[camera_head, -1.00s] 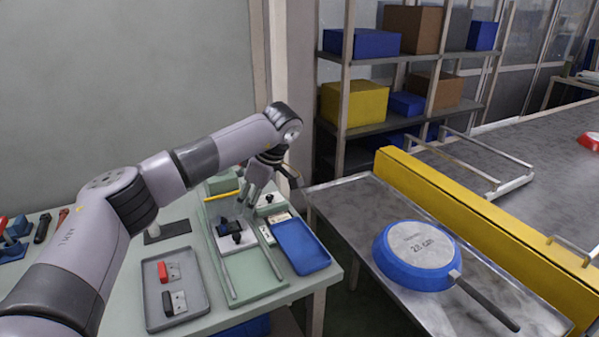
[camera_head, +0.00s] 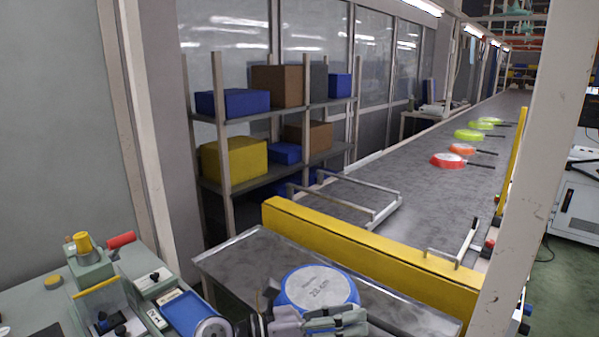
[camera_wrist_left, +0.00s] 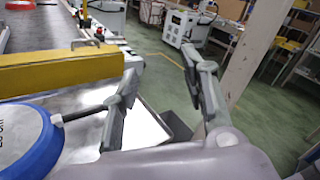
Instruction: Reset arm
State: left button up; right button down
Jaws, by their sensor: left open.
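My left gripper (camera_head: 345,318) is at the bottom of the head view, in front of the blue-rimmed pan (camera_head: 318,288). The pan lies upside down on the metal table (camera_head: 235,262), its grey base marked "28 cm". In the left wrist view my left gripper (camera_wrist_left: 161,58) has its fingers wide apart with nothing between them. There the pan's blue rim (camera_wrist_left: 42,150) is at the left edge, and its dark handle (camera_wrist_left: 85,113) points toward the left-hand finger. I cannot tell whether that finger touches the handle. My right gripper is not in view.
A yellow barrier (camera_head: 360,250) separates the metal table from the conveyor (camera_head: 420,190), where several coloured pans lie. A workbench with a blue tray (camera_head: 190,312) is at lower left. A pale post (camera_head: 525,170) stands at right. Green floor (camera_wrist_left: 160,85) is open beyond the gripper.

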pick_arm(q)
jog(key=w+a+r+n+t, duration=0.2)
jog(key=a+r+n+t, duration=0.25)
jog(key=n+t, duration=0.55)
jog(key=w+a+f+n+t+y, duration=0.25)
jog(key=a+n+t+y, duration=0.45)
jog(key=n, duration=0.8)
jog(key=s+a+f+n+g+y, duration=0.3)
jog(key=a+f+n+y, duration=0.2)
jog(key=a+f+n, duration=0.15)
jog(key=s+a+f+n+g+y, duration=0.3)
jog(key=a+f+n+y, duration=0.2)
jog(key=a+f+n, duration=0.15)
jog(key=s+a+f+n+g, duration=0.25)
jog(key=s+f+g, duration=0.45)
jog(key=s, duration=0.5)
jog(key=s+a+f+n+g, duration=0.2)
jog(key=s+f+n+g, duration=0.25)
jog(key=s+f, duration=0.55)
jog(key=s+f+g, duration=0.1)
jog(key=s+f, duration=0.2)
jog(key=f, duration=1.9)
jog(key=s+a+f+g, duration=0.1)
jog(key=s+a+f, duration=0.1)
jog(key=s+f, duration=1.5)
jog(key=shift+s+a+f+m+y, duration=0.2)
jog(key=shift+s+a+m+y, duration=0.1)
jog(key=shift+m, duration=0.1)
